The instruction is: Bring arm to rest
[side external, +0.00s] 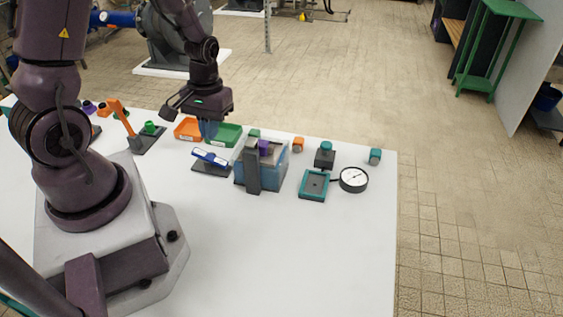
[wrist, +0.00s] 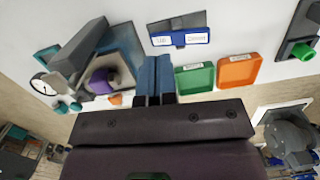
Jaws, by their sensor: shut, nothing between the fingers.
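My gripper (side external: 208,130) hangs above the white table at its far side, near the green and orange trays, pointing down. Its blue fingers (wrist: 154,78) are together in the wrist view, with nothing between them. My arm is bent over the table from its base at the left. The green tray (side external: 225,138) is just beside and behind the fingers in the side view, and it also shows in the wrist view (wrist: 195,79). The orange tray (side external: 186,130) lies to its left.
A blue box (side external: 276,178) with a purple part and grey upright stands right of my gripper. A labelled blue piece on a dark stand (side external: 211,160) is in front. A teal tray (side external: 314,186) and gauge (side external: 353,179) lie farther right. The front table is clear.

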